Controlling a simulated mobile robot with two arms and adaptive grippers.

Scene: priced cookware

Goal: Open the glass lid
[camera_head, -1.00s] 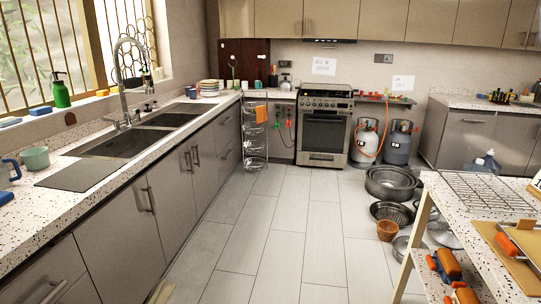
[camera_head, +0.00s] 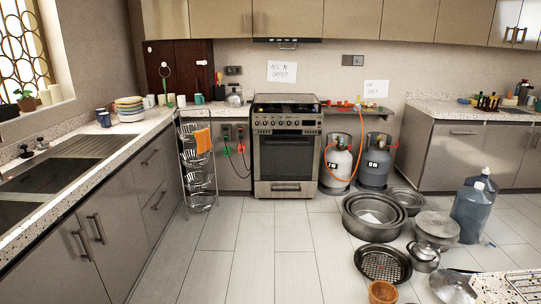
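A steel stove (camera_head: 287,150) stands against the back wall. Its top carries a dark, flat, glossy panel (camera_head: 286,107), which looks like a glass lid lying down; at this distance I cannot tell it surely from the cooktop. Below it are a row of knobs and an oven door with a dark window (camera_head: 287,155), which is shut. A round metallic lid-like piece (camera_head: 455,288) lies on the floor at lower right; I cannot tell if it is glass. Neither of my grippers is in view.
Two gas cylinders (camera_head: 375,165) with an orange hose stand right of the stove. Pans (camera_head: 374,212), a perforated tray (camera_head: 383,264) and water jugs (camera_head: 473,208) crowd the floor at right. A wire rack (camera_head: 197,165) stands left. The tiled floor before the stove (camera_head: 265,235) is clear.

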